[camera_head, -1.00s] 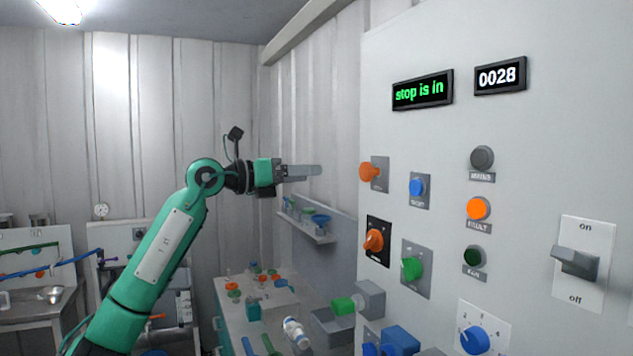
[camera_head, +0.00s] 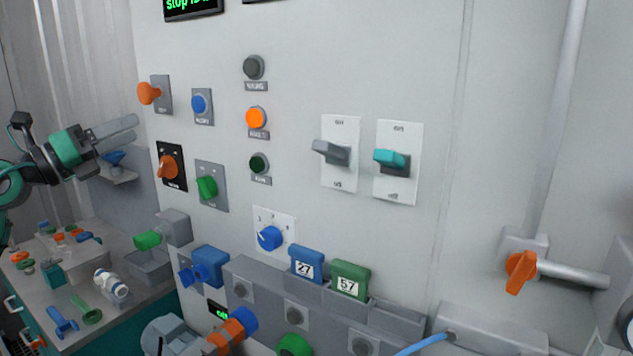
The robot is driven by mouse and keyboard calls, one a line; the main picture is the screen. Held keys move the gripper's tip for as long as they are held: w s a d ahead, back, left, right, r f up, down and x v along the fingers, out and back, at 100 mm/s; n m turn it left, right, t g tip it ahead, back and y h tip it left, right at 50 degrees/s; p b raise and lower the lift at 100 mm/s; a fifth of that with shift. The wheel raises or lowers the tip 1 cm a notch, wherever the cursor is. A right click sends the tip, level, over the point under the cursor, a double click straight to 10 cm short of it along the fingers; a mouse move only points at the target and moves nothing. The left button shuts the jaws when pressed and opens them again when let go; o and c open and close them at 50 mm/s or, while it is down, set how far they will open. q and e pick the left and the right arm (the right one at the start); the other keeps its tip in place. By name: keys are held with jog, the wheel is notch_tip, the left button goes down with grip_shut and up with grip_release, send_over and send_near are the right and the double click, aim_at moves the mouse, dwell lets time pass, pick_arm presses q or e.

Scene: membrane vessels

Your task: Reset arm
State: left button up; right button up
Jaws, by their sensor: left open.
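My left gripper (camera_head: 118,134) is at the left side of the head view, on the green and black arm. Its grey fingers point right, towards the panel, and nothing shows between them. It is open. It is close in the picture to the orange knob (camera_head: 149,93) at the panel's left edge; I cannot tell the exact gap, but no contact shows. The control panel (camera_head: 300,90) fills the middle and right. My right gripper does not show.
The panel carries a grey switch (camera_head: 331,153), a teal switch (camera_head: 391,160), a blue dial (camera_head: 270,238) and coloured buttons. An orange valve handle (camera_head: 520,272) sits at the right. A bench (camera_head: 95,325) with small coloured parts stands at the lower left.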

pick_arm(q)
jog(key=d+f+n+t+y, duration=0.2)
jog(key=d+f+n+t, duration=0.35)
jog(key=f+n, duration=0.55)
jog(key=s+f+n+g+y, duration=0.2)
jog(key=s+f+n+y, duration=0.25)
jog(key=f+n, duration=0.5)
jog(key=s+a+f+n+g+y, duration=0.1)
jog(key=s+f+n+g+y, duration=0.15)
jog(key=f+n+y, duration=0.7)
jog(key=s+f+n+g+y, duration=0.2)
jog(key=s+f+n, duration=0.25)
jog(key=f, duration=1.05)
jog(key=s+d+f+n+g+h, duration=0.1)
jog(key=s+d+f+g, duration=0.3)
jog(key=s, duration=0.5)
jog(key=s+d+f+n+g+h, duration=0.1)
jog(key=s+d+f+g+h, duration=0.15)
jog(key=s+f, duration=0.45)
jog(key=s+d+f+g+h, duration=0.15)
jog(key=s+f+g, duration=0.3)
jog(key=s, duration=0.55)
notch_tip(320, 180, down, 29)
jog(key=g+y, duration=0.1)
jog(key=s+a+f+g, duration=0.1)
jog(key=s+a+f, duration=0.2)
jog(key=s+f, duration=1.6)
notch_tip(320, 180, down, 2)
jog(key=shift+f, duration=0.1)
